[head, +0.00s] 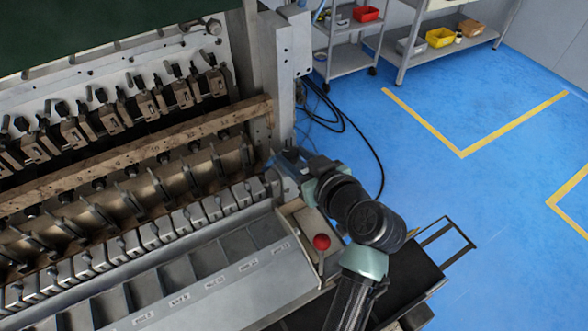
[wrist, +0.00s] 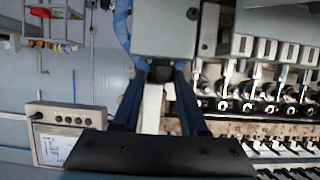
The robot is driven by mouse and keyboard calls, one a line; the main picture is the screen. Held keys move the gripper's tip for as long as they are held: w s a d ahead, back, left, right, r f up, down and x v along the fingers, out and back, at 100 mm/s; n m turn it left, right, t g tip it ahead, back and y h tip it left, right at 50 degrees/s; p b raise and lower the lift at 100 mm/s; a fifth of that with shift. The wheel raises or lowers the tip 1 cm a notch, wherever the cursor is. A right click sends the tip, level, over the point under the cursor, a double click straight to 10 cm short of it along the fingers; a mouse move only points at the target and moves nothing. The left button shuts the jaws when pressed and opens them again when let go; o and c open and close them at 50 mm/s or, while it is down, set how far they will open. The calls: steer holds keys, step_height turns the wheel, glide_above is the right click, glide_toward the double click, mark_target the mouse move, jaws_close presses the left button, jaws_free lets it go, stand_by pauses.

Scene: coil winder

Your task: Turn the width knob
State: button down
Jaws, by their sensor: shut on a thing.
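In the wrist view, my gripper (wrist: 161,70) has its two dark blue fingers closed on a small dark knob (wrist: 158,73). The knob sits at the lower edge of a grey box (wrist: 165,28), and the fingers hide its sides. No label on it is readable, so I cannot tell by marking that it is the width knob. In the head view, my gripper (head: 288,162) is at the right end of the coil winder (head: 220,262), beside its upright. My wrist hides the knob there.
A red ball-topped handle (head: 321,242) stands close to my arm. Black cables (head: 345,125) hang by the upright. A control panel with small knobs (wrist: 62,116) is at left in the wrist view. Shelves (head: 400,55) stand at the back, and the blue floor at right is clear.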

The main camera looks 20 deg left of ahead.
steer(key=shift+d+f+n+g+b, duration=0.1)
steer(key=shift+f+n+g+b, duration=0.05)
steer(key=shift+n+g+b, duration=0.4)
steer(key=shift+c, duration=2.2)
jaws_free()
steer(key=shift+w, duration=0.1)
steer(key=shift+y, duration=0.3)
steer(key=b+v, duration=0.2)
steer(key=v, duration=1.1)
